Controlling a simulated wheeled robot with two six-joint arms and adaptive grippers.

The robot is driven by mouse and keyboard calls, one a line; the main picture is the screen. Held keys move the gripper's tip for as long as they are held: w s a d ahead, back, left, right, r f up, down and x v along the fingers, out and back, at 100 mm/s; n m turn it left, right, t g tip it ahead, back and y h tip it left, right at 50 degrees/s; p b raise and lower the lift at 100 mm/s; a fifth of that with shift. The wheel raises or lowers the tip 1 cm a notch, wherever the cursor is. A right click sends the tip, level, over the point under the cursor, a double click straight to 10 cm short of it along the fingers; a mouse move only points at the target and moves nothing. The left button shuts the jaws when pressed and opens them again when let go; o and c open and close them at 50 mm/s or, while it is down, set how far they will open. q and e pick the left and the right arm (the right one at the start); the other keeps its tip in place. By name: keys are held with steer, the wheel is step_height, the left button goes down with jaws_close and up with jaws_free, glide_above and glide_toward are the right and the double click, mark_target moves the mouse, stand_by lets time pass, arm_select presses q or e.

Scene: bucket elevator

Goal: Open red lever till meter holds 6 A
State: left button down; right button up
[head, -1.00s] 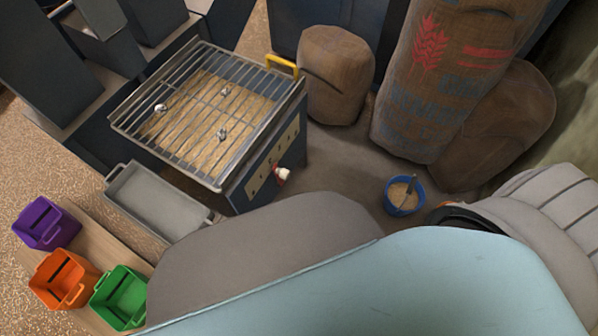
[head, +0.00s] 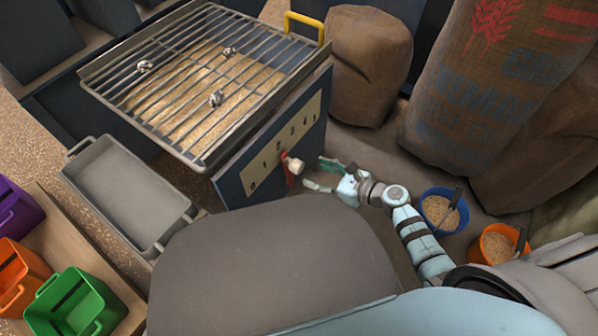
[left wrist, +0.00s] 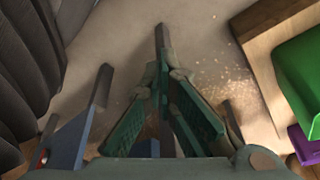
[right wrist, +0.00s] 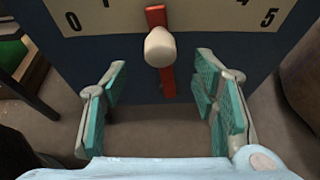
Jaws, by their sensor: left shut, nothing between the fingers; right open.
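The red lever (right wrist: 168,82) with its white knob (right wrist: 160,47) is on the front of the blue hopper box, below a cream scale plate (right wrist: 95,14) marked with numbers. In the head view the knob (head: 293,165) shows at the plate's lower edge. My right gripper (head: 318,176) is open just in front of the lever; in the right wrist view the lever stands beyond and between its spread fingers (right wrist: 160,95), apart from them. My left gripper (left wrist: 163,85) is shut and empty over the floor, away from the lever. No ammeter can be made out.
The grate (head: 205,75) over grain holds several small metal pieces. A grey tray (head: 130,195) lies left of the hopper. Green (head: 75,305) and orange (head: 18,275) bins stand at left. Blue (head: 443,212) and orange (head: 497,245) buckets stand behind my right arm; sacks (head: 367,65) stand at the back.

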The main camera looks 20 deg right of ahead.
mark_target(302, 169)
steer(key=b+x, duration=0.1)
steer(key=x, duration=0.2)
steer(key=b+x, duration=0.1)
steer(key=x, duration=0.3)
steer(key=shift+w+a+f+b, duration=0.1)
steer(key=shift+w+f+b, duration=0.05)
steer(key=shift+f+b, duration=0.2)
steer(key=shift+w+a, duration=0.1)
steer(key=shift+w, duration=0.05)
arm_select(q)
step_height(302, 169, up, 8)
steer(key=shift+d+m+g, duration=0.3)
steer(key=shift+d, duration=0.15)
arm_select(e)
steer(key=shift+r, duration=0.1)
steer(key=shift+c, duration=0.3)
jaws_close()
